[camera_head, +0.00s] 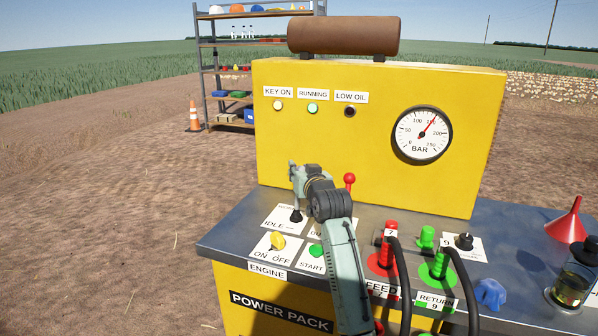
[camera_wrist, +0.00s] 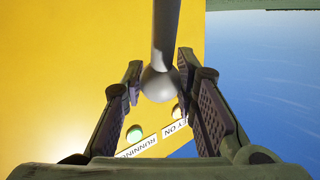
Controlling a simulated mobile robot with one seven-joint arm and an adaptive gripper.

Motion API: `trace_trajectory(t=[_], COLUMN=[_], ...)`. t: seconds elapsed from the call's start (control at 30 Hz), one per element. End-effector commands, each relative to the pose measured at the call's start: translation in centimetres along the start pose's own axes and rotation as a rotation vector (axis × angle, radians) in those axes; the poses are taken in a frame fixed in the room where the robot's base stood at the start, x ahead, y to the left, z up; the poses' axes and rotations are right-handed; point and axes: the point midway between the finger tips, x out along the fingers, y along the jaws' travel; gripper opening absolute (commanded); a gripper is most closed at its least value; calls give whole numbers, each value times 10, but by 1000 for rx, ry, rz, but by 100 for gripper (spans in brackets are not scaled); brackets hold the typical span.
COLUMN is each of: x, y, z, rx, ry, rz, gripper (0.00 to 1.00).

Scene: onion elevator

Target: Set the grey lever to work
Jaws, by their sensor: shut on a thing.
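The grey lever is a shaft with a round knob (camera_wrist: 160,84) in the wrist view. In the head view its black base (camera_head: 296,215) stands on the panel by the IDLE label, and its upper part is hidden by my gripper (camera_head: 294,174). In the wrist view my gripper (camera_wrist: 168,95) has a finger on each side of the knob and is shut on it. The label's other end is covered by my arm.
A red-knobbed lever (camera_head: 349,181) stands just right of my gripper. The yellow ENGINE switch (camera_head: 277,240) and green START button (camera_head: 316,250) are nearer. Hoses (camera_head: 397,265) rise at right. The RUNNING lamp (camera_head: 312,109) glows green; the gauge (camera_head: 421,134) needle points up-right.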

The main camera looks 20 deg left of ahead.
Motion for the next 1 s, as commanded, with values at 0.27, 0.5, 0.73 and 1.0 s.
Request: trace_trajectory(t=[0.27, 0.5, 0.73, 1.0], x=[2, 2, 2, 2], y=[5, 6, 6, 4], z=[1, 2, 2, 2], rx=[0, 0, 0, 0], ry=[1, 1, 0, 0], rz=[6, 7, 7, 3], gripper=[0, 0, 36, 47])
